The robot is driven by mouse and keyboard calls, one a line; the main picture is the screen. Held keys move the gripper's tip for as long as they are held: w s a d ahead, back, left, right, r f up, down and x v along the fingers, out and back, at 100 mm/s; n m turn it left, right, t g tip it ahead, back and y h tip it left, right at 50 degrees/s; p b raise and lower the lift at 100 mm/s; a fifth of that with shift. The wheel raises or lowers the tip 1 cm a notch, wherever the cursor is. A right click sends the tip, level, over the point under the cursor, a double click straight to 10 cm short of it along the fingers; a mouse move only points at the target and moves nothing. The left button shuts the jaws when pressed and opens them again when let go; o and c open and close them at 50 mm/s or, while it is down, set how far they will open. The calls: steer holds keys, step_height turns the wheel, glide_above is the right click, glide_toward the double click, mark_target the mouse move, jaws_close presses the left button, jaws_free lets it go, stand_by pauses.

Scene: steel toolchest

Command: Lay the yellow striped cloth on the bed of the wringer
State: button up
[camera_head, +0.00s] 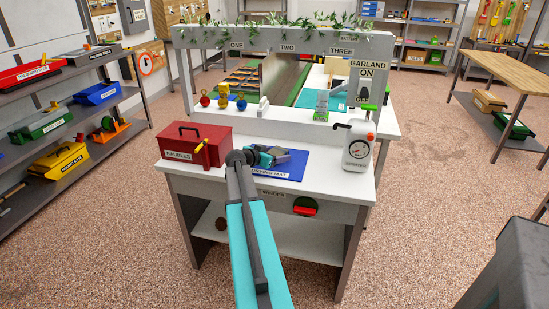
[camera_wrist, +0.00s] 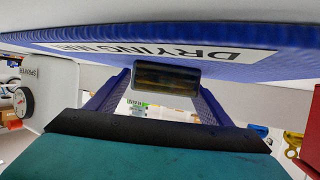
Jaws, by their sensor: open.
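My gripper (camera_head: 278,156) is open, low over the blue drying mat (camera_head: 294,172) on the white bench. In the wrist view my gripper's two blue fingers (camera_wrist: 161,92) stand apart on either side of a small dark block with a dull yellow-brown face (camera_wrist: 166,76). This block appears against the edge of the drying mat (camera_wrist: 95,38); I cannot tell whether it is the yellow striped cloth, or whether the fingers touch it. In the head view my gripper hides that spot. I cannot clearly identify the wringer or its bed.
A red baubles box (camera_head: 193,146) stands left of my gripper, and a white canister with a dial (camera_head: 357,146) stands right. Behind are several baubles (camera_head: 222,101) and a garlanded white frame (camera_head: 215,40). A red handle (camera_head: 305,207) shows on the bench front. The bench's front right is clear.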

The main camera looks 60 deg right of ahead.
mark_target(275, 153)
stand_by(0.3)
steer(key=c, duration=1.2)
steer(key=shift+r, duration=0.1)
steer(key=shift+r+b, duration=0.35)
steer(key=shift+r, duration=1.05)
steer(key=shift+s+a+r, duration=0.15)
steer(key=shift+r, duration=0.15)
steer(key=s+a, duration=0.2)
steer(key=a, duration=0.1)
steer(key=s+a+b, duration=0.1)
steer(key=s+a, duration=0.2)
steer(key=a, duration=0.1)
steer(key=s+a+r+b, duration=0.1)
steer(key=s+a, duration=0.1)
steer(key=a, duration=0.2)
steer(key=shift+s, duration=0.35)
steer(key=shift+w+d+b, duration=0.1)
steer(key=shift+d+b, duration=0.1)
steer(key=shift+b, duration=1.15)
steer(key=shift+a+b, duration=0.2)
steer(key=shift+b, duration=1)
